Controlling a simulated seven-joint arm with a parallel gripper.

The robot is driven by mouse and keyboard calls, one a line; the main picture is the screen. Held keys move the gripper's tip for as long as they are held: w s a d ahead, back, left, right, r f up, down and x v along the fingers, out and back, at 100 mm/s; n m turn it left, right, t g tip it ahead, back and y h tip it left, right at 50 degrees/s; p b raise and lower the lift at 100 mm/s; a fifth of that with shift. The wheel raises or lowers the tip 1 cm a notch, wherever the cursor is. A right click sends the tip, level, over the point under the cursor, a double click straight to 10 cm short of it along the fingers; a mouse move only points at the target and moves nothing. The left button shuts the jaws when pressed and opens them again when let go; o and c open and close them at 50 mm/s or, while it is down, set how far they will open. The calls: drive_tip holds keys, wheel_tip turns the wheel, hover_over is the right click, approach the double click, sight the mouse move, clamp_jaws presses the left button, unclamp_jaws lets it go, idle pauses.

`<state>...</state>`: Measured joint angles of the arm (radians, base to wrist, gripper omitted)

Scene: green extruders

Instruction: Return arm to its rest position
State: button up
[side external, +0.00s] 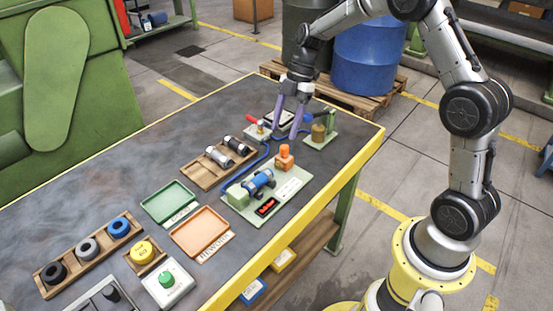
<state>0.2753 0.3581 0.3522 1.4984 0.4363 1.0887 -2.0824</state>
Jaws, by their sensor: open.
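My gripper (286,127) hangs from my arm at the far end of the table, its two purple fingers pointing down and spread apart. It is open, and I see nothing held between the fingers. The fingertips are close to a small fixture (257,132) with a red part and to a dark flat device behind it. Whether they touch anything cannot be told from this view. My arm reaches in from the right, bent high over the table's right edge.
The table (120,160) has a yellow edge. Near the gripper stand a green bracket fixture (320,130), an orange-topped post (285,157) and a blue cylinder (258,181) on a pale plate. A green tray (170,202) and orange tray (201,232) lie nearer. Blue drum (369,58) stands behind.

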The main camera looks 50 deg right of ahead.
drive_tip(key=s+a+r+t+h, duration=0.1)
drive_tip(key=s+a+r+t, duration=0.15)
drive_tip(key=s+r, duration=0.5)
drive_tip(key=s+a+r+t+h, duration=0.1)
drive_tip(key=s+a+r, duration=0.3)
drive_tip(key=r, duration=0.6)
drive_tip(key=s+d+f+m+t+h, duration=0.1)
drive_tip(key=s+f+m, duration=0.1)
drive_tip(key=s+m, duration=0.6)
drive_tip(key=s+d+f+m+t+h, duration=0.1)
drive_tip(key=s+f+m, duration=0.1)
drive_tip(key=s+m, duration=0.6)
drive_tip(key=shift+d+f+m+h, duration=0.25)
drive_tip(key=shift+d+m+h, duration=0.1)
drive_tip(key=shift+m, duration=0.65)
